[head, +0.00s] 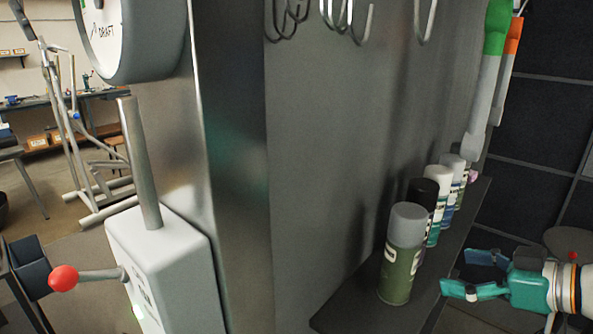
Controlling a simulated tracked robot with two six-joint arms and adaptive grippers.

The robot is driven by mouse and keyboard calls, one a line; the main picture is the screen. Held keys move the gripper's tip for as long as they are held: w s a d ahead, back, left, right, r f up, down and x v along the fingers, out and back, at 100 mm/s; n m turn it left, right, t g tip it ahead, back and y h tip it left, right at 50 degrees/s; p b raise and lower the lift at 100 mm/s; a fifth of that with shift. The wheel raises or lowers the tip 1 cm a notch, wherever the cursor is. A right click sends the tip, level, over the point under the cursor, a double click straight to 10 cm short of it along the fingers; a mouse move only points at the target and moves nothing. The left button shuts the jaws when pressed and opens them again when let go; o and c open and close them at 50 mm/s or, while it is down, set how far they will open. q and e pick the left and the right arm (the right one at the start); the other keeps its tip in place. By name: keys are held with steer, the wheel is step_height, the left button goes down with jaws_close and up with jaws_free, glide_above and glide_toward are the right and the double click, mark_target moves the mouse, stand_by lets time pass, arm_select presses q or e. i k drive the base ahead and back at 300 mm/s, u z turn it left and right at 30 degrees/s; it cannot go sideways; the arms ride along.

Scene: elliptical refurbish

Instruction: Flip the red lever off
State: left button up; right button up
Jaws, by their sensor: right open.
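The red lever (63,278) is a metal rod with a red ball knob. It sticks out to the left, nearly level, from the side of a pale grey switch box (165,262) at the lower left. A metal conduit rises from the top of the box. My right gripper (461,273) is teal, open and empty at the lower right, far from the lever. Its fingers point left toward the spray cans.
A row of spray cans (403,255) stands on a dark shelf (350,307) between the switch box and my right gripper. A metal column (235,180) and grey panel with hooks rise behind. A round gauge (135,38) hangs above the box. An elliptical machine (78,130) stands far left.

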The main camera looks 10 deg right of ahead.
mark_target(64, 278)
steer(key=k, duration=0.95)
